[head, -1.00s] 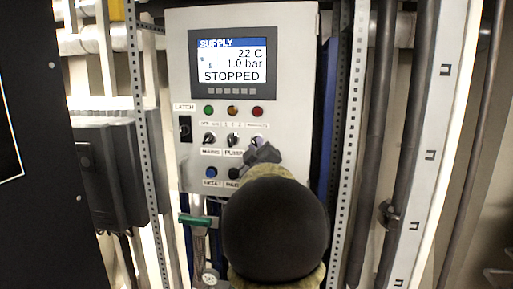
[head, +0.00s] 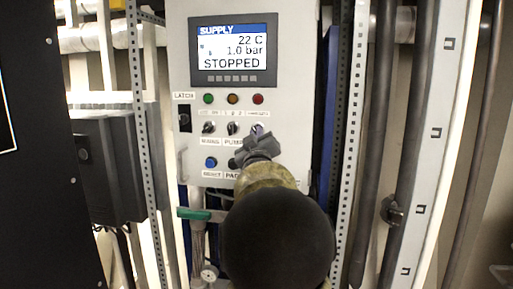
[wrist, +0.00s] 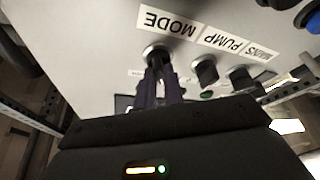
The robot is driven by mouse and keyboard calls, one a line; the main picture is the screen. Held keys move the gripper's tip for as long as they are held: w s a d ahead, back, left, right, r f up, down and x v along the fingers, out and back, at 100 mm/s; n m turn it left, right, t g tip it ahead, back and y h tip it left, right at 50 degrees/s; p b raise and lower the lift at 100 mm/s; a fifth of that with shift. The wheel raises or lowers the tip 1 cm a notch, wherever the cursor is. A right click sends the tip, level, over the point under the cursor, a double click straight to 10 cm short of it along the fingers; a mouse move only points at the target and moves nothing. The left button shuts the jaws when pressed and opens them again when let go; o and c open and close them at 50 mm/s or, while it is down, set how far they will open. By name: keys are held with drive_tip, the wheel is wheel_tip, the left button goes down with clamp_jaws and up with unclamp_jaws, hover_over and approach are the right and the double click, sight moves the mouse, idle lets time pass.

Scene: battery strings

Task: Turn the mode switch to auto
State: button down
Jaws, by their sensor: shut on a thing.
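The mode switch (wrist: 157,52) is a round metal-rimmed knob on the pale control panel (head: 297,60), beside the upside-down MODE label in the wrist view. My gripper (wrist: 160,68) has its two dark fingers closed around the knob. The fingers cover most of it, so its pointer direction is hidden. In the head view my gripper (head: 257,137) reaches the right end of the switch row, and my arm covers the lower right of the panel. The small position marks above the switch are too small to read.
The pump switch (head: 232,128) and mains switch (head: 208,128) sit close to the left of my gripper. A blue reset button (head: 211,162) is below. The screen (head: 232,48) reads SUPPLY, 22 C, 1.0 bar, STOPPED. A green-handled valve (head: 195,213) stands below the panel.

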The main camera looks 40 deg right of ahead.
drive_tip(key=m+g+h+b, duration=0.1)
drive_tip(key=m+g+h, duration=0.1)
drive_tip(key=m, duration=0.4)
drive_tip(key=m+g+h+b, duration=0.2)
drive_tip(key=m, duration=0.4)
drive_tip(key=m+g+h+b, duration=0.1)
drive_tip(key=m+g+b, duration=0.1)
drive_tip(key=m, duration=0.3)
drive_tip(key=shift+w+a+m+g+h, duration=0.35)
drive_tip(key=shift+m+g+h, duration=0.05)
drive_tip(key=shift+m+g, duration=1)
drive_tip(key=shift+m, duration=1)
drive_tip(key=c, duration=1.5)
unclamp_jaws()
drive_tip(key=shift+w, duration=0.1)
drive_tip(key=shift+a, duration=0.1)
